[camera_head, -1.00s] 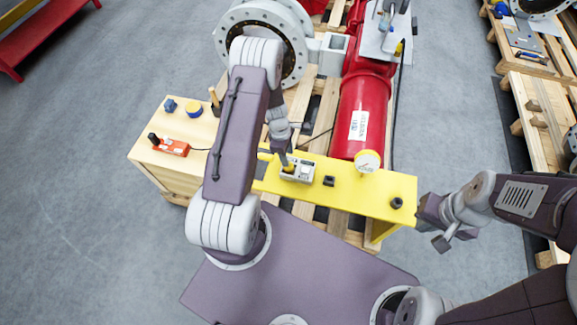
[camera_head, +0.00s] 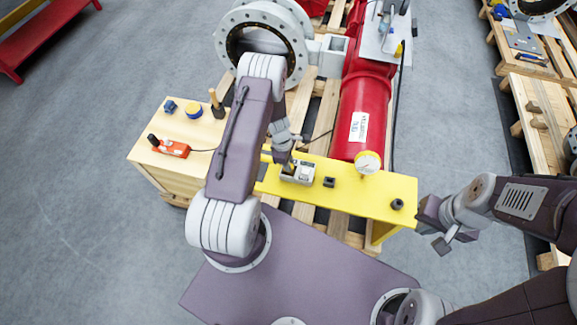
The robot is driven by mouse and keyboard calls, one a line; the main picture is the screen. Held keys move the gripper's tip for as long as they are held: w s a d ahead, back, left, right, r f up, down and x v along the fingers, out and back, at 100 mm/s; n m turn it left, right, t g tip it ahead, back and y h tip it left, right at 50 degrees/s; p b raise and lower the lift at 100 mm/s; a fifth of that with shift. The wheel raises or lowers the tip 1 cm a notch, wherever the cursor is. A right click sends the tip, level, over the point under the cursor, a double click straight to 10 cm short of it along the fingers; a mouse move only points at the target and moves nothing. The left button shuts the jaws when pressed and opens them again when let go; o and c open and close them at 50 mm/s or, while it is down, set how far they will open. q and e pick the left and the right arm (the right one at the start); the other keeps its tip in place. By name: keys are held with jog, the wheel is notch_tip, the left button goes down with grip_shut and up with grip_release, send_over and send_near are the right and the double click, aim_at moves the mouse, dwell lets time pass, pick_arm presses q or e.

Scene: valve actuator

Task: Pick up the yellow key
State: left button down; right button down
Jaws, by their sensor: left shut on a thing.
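My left gripper (camera_head: 284,163) points down at the left end of the small grey-white device (camera_head: 303,172) on the yellow bench (camera_head: 350,196). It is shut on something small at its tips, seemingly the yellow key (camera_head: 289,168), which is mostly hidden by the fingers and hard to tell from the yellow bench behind. I cannot tell whether the key still touches the device. My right gripper (camera_head: 436,226) is off the bench's right end, its fingers apart and empty.
A small black block (camera_head: 329,182), a black ring (camera_head: 397,204) and a gauge (camera_head: 367,162) are on or by the bench. A red cylinder (camera_head: 360,118) rises behind. A wooden cabinet (camera_head: 160,172) at left bears an orange box (camera_head: 172,149) and a yellow-blue button (camera_head: 194,111).

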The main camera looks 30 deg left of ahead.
pick_arm(q)
notch_tip(320, 180, up, 5)
jog(key=shift+d+f+p, duration=0.1)
jog(key=shift+f+p, duration=0.1)
jog(key=shift+p, duration=0.2)
jog(key=d+r+p, duration=0.1)
jog(key=d+r, duration=0.5)
jog(key=d, duration=0.5)
jog(key=shift+d+r, duration=0.2)
jog(key=shift+d, duration=0.05)
